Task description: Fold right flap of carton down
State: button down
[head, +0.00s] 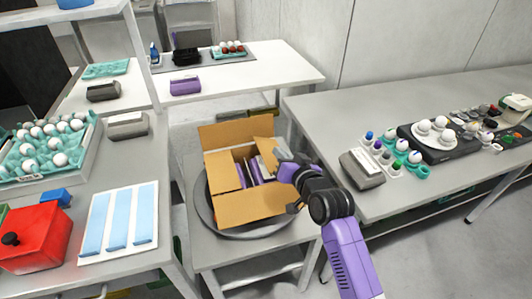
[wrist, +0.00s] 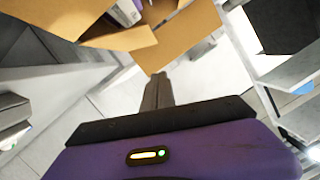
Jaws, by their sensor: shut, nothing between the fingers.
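The open cardboard carton (head: 250,208) sits on a round grey turntable (head: 207,213) on a small table. Purple packs (head: 240,172) show inside it. Its back flap (head: 235,132) stands up. The left flap (head: 221,172) and front flap lean outward. The right flap (head: 264,150) is raised at a tilt, partly hidden by my arm. My gripper's hand is at the carton's right side in the head view. In the wrist view my gripper (wrist: 158,80) is shut and empty, its tips close to a carton flap (wrist: 180,35); contact cannot be told.
The left table holds an egg tray (head: 85,165), a red box (head: 35,240) and blue strips. A white table (head: 260,68) stands behind. Floor shows at right front.

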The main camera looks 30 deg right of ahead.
send_over(266, 159)
jog(key=d, duration=0.2)
jog(key=shift+s+a+f, duration=0.15)
jog(key=shift+f, duration=0.2)
jog(key=shift+s+a+f, duration=0.1)
jog(key=shift+f, duration=0.25)
jog(key=shift+w+a+f+p, duration=0.1)
jog(key=shift+a+f+p, duration=0.15)
jog(key=shift+f, duration=0.35)
jog(key=shift+w+a+f+p, duration=0.1)
jog(key=shift+a+f+p, duration=0.1)
jog(key=shift+f, duration=0.35)
jog(key=shift+w+a+f, duration=0.1)
jog(key=shift+a+f, duration=0.2)
jog(key=shift+f, duration=0.5)
jog(key=shift+f, duration=0.15)
jog(key=shift+w+a+f+n+h+b, duration=0.1)
jog(key=shift+a+f+n+h+b, duration=0.1)
jog(key=shift+a+f+n+b, duration=0.35)
jog(key=shift+w+a+f+n+h+b, duration=0.1)
jog(key=shift+a+f+n+h+b, duration=0.1)
jog(key=shift+f+n+b, duration=0.4)
jog(key=shift+p, duration=0.3)
